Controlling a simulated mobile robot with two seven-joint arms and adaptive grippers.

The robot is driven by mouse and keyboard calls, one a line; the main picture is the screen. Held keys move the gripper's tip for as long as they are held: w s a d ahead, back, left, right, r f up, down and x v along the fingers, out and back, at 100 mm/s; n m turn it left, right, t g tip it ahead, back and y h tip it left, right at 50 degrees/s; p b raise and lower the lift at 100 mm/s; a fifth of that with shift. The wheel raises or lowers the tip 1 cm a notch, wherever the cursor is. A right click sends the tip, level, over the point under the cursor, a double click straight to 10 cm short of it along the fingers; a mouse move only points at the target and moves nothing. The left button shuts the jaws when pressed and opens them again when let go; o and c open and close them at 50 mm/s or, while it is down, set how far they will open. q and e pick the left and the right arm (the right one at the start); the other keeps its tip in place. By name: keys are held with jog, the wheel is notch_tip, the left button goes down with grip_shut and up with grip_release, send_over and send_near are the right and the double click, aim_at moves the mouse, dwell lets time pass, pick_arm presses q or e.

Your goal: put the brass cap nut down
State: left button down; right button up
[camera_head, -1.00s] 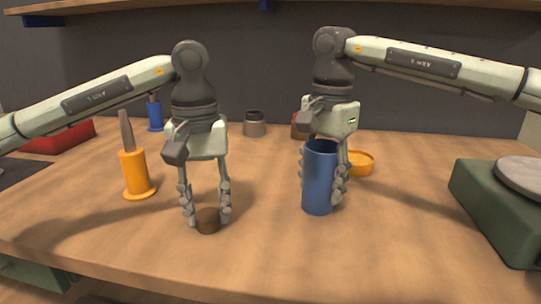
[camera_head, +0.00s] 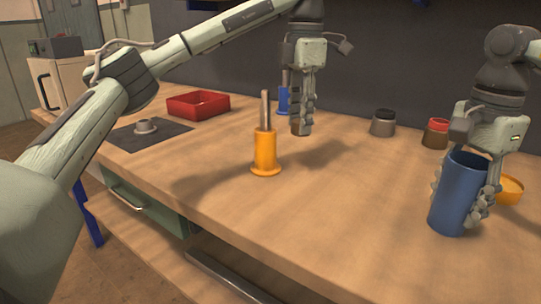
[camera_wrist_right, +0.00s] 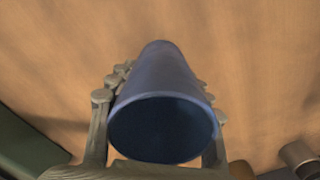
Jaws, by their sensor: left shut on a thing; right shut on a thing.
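My left gripper (camera_head: 301,128) is in the upper middle of the head view, behind and right of the orange stand. It is shut on a small dark brown piece (camera_head: 295,125), which I take for the brass cap nut. The fingers hide most of it, and I cannot tell whether it touches the table. My right gripper (camera_head: 465,205) is shut around a blue cylinder (camera_head: 456,195) at the right. In the right wrist view, the cylinder (camera_wrist_right: 160,80) sits between the fingers with its open, dark end facing the camera.
An orange stand with an upright rod (camera_head: 265,150) is in front of my left gripper. A blue stand (camera_head: 284,100) is behind it. A red tray (camera_head: 198,105), a dark mat (camera_head: 150,138) with a light ring (camera_head: 146,127), a grey jar (camera_head: 383,122), a red-topped jar (camera_head: 436,133) and an orange bowl (camera_head: 509,190) stand around.

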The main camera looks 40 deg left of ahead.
aim_at(291, 166)
pick_arm(q)
jog(key=f+n, duration=0.1)
jog(key=f, duration=0.1)
jog(key=a+f+n, duration=0.1)
jog(key=f, duration=0.2)
jog(key=a+f+n, duration=0.1)
jog(key=f+n, duration=0.1)
jog(key=f, duration=0.1)
jog(key=shift+w+a+f, duration=0.1)
jog(key=shift+w+f, duration=0.15)
jog(key=shift+w, duration=0.15)
jog(key=shift+f, duration=0.15)
jog(key=c, duration=1)
grip_release()
jog(key=shift+c, duration=0.2)
